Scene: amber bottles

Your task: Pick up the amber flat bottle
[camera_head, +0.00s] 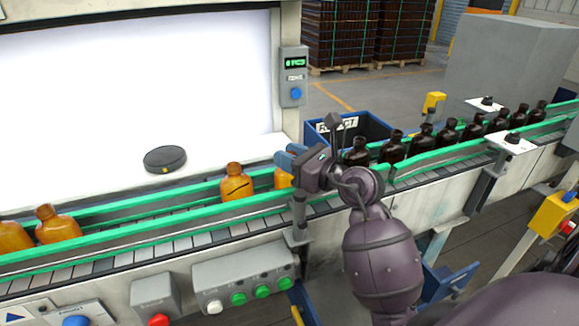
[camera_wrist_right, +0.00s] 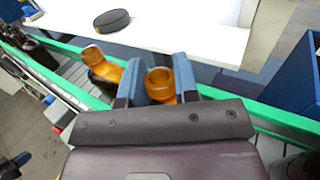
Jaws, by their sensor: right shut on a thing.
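My right gripper (camera_head: 288,161) is over the conveyor, shut on an amber bottle (camera_head: 283,179) that its fingers partly hide. In the right wrist view the gripper (camera_wrist_right: 162,85) has its two blue fingers on either side of this amber bottle (camera_wrist_right: 160,84), with its open neck between them. A second amber bottle (camera_head: 236,184) with a dark mark on its side stands just left of it on the belt. It also shows in the right wrist view (camera_wrist_right: 100,68). Two more amber bottles (camera_head: 57,226) stand at the far left. My left gripper is not in view.
Green guide rails (camera_head: 140,232) line the conveyor. A row of dark bottles (camera_head: 447,132) stands on the belt to the right. A blue reject bin (camera_head: 372,128) is behind the gripper. A round black disc (camera_head: 165,159) lies on the white surface before a bright panel.

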